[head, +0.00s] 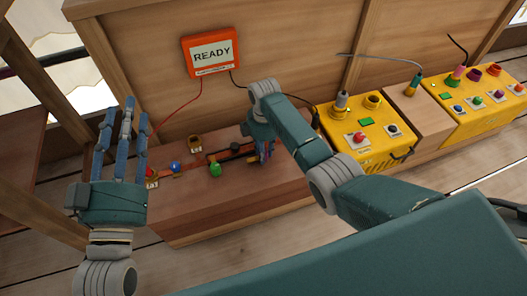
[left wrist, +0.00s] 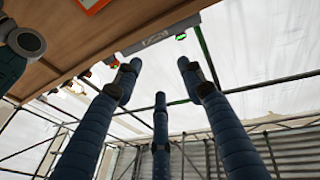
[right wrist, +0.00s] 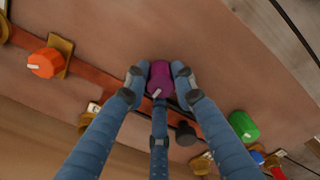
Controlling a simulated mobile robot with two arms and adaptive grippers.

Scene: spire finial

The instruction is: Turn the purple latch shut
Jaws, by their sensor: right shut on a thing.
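The purple latch (right wrist: 160,80) is a knob with a white pointer mark, in the upper middle of the right wrist view. My right gripper (right wrist: 158,84) is shut on it, with fingers on both sides and one below. In the head view my right gripper (head: 264,152) is over the right part of the bench, and I cannot make out the latch there. My left gripper (head: 122,125) is raised at the left of the head view, fingers spread and empty. It is also open in the left wrist view (left wrist: 160,85).
An orange knob (right wrist: 45,62), a black knob (right wrist: 185,133) and a green knob (right wrist: 243,125) flank the latch. An orange box reading READY (head: 212,54) hangs on the wooden back wall. Yellow control boxes (head: 365,135) stand to the right.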

